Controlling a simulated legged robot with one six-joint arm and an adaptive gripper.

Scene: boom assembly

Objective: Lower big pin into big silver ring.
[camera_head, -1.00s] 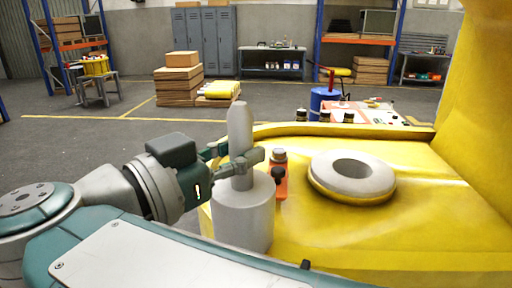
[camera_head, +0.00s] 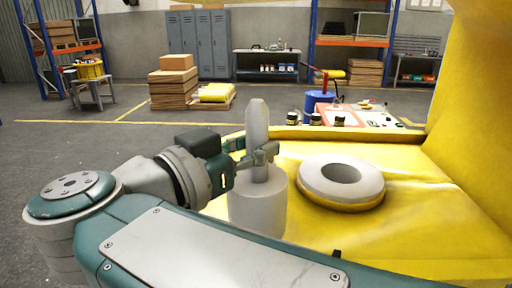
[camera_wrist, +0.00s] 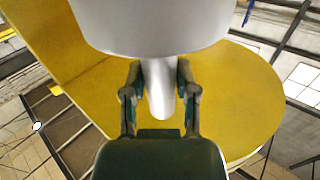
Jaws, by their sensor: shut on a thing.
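The big pin (camera_head: 257,206) is grey, with a wide cylindrical body below and a narrow neck with a tapered tip above. It is upright. My gripper (camera_head: 262,160) is shut on its neck, and the neck also shows between the fingers in the wrist view, with the pin's wide body (camera_wrist: 150,25) filling the top. The big silver ring (camera_head: 316,181) lies flat on the yellow boom part (camera_head: 400,225), right of the pin. Its round hole is open and empty. The pin is apart from the ring. Whether its lower end touches the yellow surface is hidden.
A yellow wall (camera_head: 470,120) rises on the right. A raised yellow rim (camera_head: 385,134) runs behind the ring. Behind it are small dark jars (camera_head: 316,119), a blue drum (camera_head: 318,98) and a table with small parts (camera_head: 365,115). The surface between pin and ring looks clear.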

